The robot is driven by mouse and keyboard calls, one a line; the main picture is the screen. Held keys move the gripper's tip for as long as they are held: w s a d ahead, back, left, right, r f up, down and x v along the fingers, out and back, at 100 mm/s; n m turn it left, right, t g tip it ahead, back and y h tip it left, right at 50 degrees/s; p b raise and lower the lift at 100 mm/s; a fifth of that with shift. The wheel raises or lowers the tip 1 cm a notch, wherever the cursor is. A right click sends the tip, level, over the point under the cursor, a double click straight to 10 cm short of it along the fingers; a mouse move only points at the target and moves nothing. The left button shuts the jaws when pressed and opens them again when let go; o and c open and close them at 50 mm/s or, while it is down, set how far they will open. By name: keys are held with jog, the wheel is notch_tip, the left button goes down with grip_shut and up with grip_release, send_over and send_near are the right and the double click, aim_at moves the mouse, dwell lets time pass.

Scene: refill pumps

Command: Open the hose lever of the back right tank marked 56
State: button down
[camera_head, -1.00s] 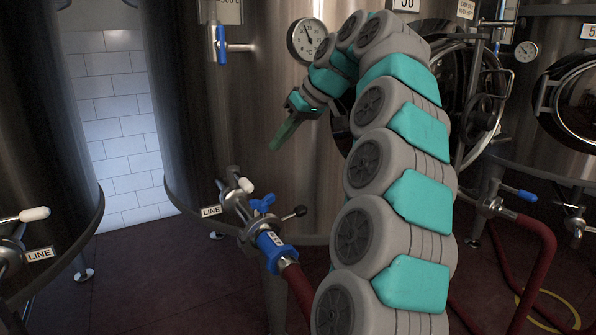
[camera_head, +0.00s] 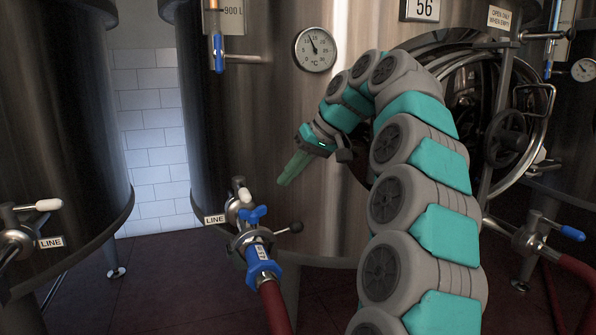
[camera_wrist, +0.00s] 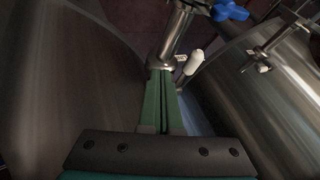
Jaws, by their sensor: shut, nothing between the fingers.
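The steel tank (camera_head: 335,115) with the number plate 56 (camera_head: 424,9) fills the middle of the head view. At its lower front is an outlet valve (camera_head: 240,210) with a white-tipped handle (camera_head: 245,195), a blue wing handle (camera_head: 253,214) and a lever with a black knob (camera_head: 297,227). A blue coupling (camera_head: 262,265) joins it to a red hose (camera_head: 275,305). My gripper (camera_head: 283,181) has green fingers, shut and empty, pointing down-left above the valve, apart from it in the head view. The wrist view shows the fingers (camera_wrist: 160,74) beside a white handle (camera_wrist: 193,63) and a blue handle (camera_wrist: 230,10).
A LINE tag (camera_head: 215,219) hangs left of the valve. A thermometer dial (camera_head: 315,49) and a blue-handled gauge valve (camera_head: 218,52) are above. A round hatch (camera_head: 500,120) is right, partly behind my arm. Another tank (camera_head: 60,120) stands left; dark red floor lies below.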

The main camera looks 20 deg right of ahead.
aim_at(249, 194)
jog(key=w+a+f, duration=0.1)
jog(key=a+f, duration=0.1)
jog(key=a, duration=0.3)
jog(key=shift+w+a+f, duration=0.15)
jog(key=shift+a+f, duration=0.2)
jog(key=shift+s+a, duration=0.2)
jog(key=shift+a, duration=0.85)
jog(key=shift+d, duration=0.1)
